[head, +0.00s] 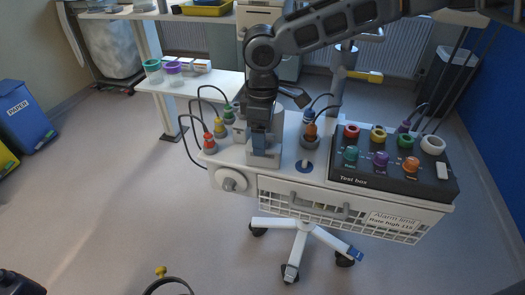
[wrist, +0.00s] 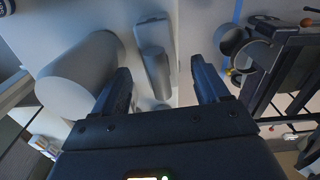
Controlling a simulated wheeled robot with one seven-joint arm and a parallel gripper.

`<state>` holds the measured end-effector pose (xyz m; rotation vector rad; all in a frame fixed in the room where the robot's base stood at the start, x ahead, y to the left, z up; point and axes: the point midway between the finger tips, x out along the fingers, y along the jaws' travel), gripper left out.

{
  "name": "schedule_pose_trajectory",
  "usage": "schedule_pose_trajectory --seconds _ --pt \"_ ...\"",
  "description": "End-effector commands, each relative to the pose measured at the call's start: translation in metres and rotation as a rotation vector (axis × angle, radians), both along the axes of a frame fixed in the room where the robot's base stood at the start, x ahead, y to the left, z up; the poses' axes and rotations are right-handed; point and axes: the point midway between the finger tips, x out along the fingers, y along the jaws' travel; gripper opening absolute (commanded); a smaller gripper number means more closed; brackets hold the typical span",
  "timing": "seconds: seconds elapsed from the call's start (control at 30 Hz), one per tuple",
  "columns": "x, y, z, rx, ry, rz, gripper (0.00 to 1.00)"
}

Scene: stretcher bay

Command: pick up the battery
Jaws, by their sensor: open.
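My gripper (head: 264,140) is above the white trolley top, left of its middle, pointing down. In the wrist view its two dark fingers (wrist: 160,68) are apart. Between and beyond them lies a pale grey oblong piece (wrist: 152,38) with a rounded grey part; it may be the battery, but I cannot tell for certain. Neither finger visibly touches it. In the head view a pale block (head: 263,159) shows at the foot of my gripper, largely covered by it. No label marks any thing as the battery.
The trolley (head: 228,158) carries a black test box (head: 385,183) at right, with coloured sockets. A large pale cylinder (wrist: 78,75) is beside the left finger.

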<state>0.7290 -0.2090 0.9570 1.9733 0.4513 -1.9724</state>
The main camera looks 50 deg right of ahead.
Motion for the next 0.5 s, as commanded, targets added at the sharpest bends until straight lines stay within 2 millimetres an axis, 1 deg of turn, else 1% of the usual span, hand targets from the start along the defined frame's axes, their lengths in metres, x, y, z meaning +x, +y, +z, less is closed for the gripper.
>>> schedule_pose_trajectory --seconds 0.1,0.23,0.33,0.5 --pt "0.0 0.0 -0.017 -0.002 0.002 0.001 0.74" --pt "0.001 0.0 -0.033 0.0 0.001 -0.002 0.74" --pt "0.0 0.0 -0.039 -0.002 0.001 0.0 0.74" --pt "0.001 0.0 -0.041 -0.001 0.0 0.0 0.74"
